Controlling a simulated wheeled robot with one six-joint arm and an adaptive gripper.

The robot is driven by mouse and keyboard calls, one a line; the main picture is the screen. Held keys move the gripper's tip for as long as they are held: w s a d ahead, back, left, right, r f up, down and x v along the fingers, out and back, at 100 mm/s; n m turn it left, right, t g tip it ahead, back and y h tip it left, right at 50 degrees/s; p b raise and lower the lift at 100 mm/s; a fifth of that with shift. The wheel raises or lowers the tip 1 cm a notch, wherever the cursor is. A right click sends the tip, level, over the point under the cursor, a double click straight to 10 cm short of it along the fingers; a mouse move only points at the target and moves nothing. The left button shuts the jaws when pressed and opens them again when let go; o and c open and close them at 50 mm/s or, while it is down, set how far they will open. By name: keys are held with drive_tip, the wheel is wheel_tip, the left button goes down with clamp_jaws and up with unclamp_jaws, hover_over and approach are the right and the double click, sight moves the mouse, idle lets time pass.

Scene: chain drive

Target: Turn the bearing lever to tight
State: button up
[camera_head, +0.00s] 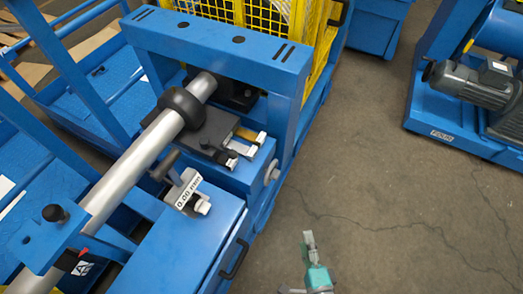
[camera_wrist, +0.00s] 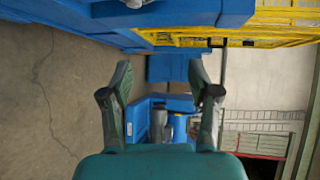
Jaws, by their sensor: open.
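A blue machine frame carries a grey shaft (camera_head: 135,165) with a black collar (camera_head: 183,107). Beside the collar is a dark block (camera_head: 213,130) with small white and yellow parts (camera_head: 245,140) at its right end. A dark T-shaped handle (camera_head: 167,165) stands near a white tag reading 0.00 mm (camera_head: 187,190). I cannot tell for sure which part is the bearing lever or how it is set. My gripper (camera_head: 308,238) is over the floor, right of the machine and apart from it. In the wrist view my gripper (camera_wrist: 160,75) is open with nothing between its fingers.
A blue cabinet with a black pull handle (camera_head: 234,258) fills the front of the machine. A yellow mesh guard (camera_head: 262,16) stands behind. Another blue machine with a grey motor (camera_head: 472,85) is at right. Cracked concrete floor (camera_head: 380,150) between them is clear.

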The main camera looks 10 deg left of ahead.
drive_tip(key=w+a+m+y, duration=0.3)
drive_tip(key=w+a+m, duration=0.2)
drive_tip(key=w+a, duration=0.3)
drive_tip(key=m+y, duration=0.4)
drive_tip(key=m, duration=0.2)
approach(235, 158)
drive_tip(key=shift+g, duration=0.3)
drive_tip(key=x, duration=1.2)
drive_tip(key=shift+d+r, duration=0.1)
drive_tip(key=shift+r, duration=0.1)
clamp_jaws()
